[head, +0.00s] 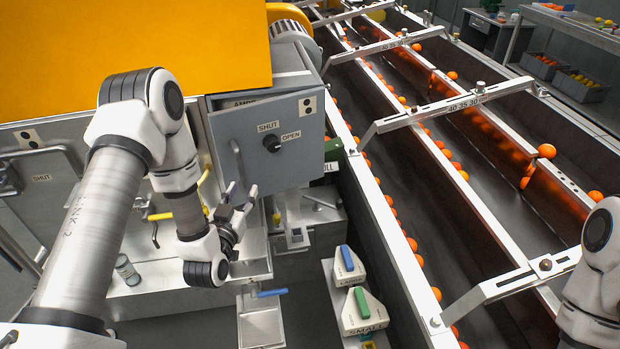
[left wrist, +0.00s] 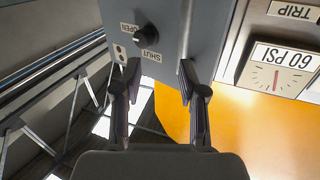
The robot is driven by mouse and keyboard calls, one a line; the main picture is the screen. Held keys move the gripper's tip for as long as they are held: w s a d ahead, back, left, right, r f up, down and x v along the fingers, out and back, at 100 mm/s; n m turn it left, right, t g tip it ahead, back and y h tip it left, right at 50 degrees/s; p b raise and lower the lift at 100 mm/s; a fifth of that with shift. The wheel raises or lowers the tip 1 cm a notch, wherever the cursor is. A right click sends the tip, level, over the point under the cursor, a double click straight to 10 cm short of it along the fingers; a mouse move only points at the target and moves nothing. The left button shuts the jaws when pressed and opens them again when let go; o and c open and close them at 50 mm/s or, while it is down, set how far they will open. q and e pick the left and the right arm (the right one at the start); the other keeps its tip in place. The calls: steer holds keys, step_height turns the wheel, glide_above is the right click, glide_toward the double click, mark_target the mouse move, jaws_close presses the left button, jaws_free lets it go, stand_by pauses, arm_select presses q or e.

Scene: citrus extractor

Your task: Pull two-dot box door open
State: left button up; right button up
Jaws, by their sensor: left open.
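The two-dot box door (head: 300,165) is a grey panel with a two-dot label (head: 307,106) at its upper right and a black knob (head: 272,143) between SHUT and OPEN. It stands ajar, with an AMPS label visible behind its top edge. A handle (head: 235,150) is on its left side. My left gripper (head: 240,200) is open and empty, at the door's lower left. In the left wrist view the door (left wrist: 200,30) appears upside down, and the open fingers (left wrist: 160,88) overlap its near end; contact cannot be told. My right gripper is out of view.
A 60 PSI gauge (left wrist: 280,68) shows beside the door edge. A yellow housing (head: 150,50) rises above the box. A conveyor with oranges (head: 450,200) runs along the right. Blue- and green-handled blocks (head: 362,310) stand below. Another SHUT-labelled door (head: 45,190) is at far left.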

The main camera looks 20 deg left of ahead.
mark_target(239, 167)
arm_select(q)
steer(key=shift+n+y, duration=0.3)
steer(key=shift+n, duration=0.1)
steer(key=w+a, duration=0.1)
steer(key=w, duration=0.1)
steer(key=w+a+r+p, duration=0.1)
steer(key=w+a, duration=0.1)
steer(key=w, duration=0.1)
steer(key=w+a+p, duration=0.1)
steer(key=w, duration=0.1)
steer(key=shift+w+a+r, duration=0.15)
steer(key=shift+w+a, duration=0.3)
steer(key=shift+w, duration=0.2)
steer(key=shift+w+a+f, duration=0.15)
steer(key=shift+a+f, duration=0.25)
steer(key=shift+f, duration=0.05)
steer(key=shift+d+r, duration=0.1)
steer(key=shift+d, duration=0.05)
jaws_close()
steer(key=shift+d+r, duration=0.1)
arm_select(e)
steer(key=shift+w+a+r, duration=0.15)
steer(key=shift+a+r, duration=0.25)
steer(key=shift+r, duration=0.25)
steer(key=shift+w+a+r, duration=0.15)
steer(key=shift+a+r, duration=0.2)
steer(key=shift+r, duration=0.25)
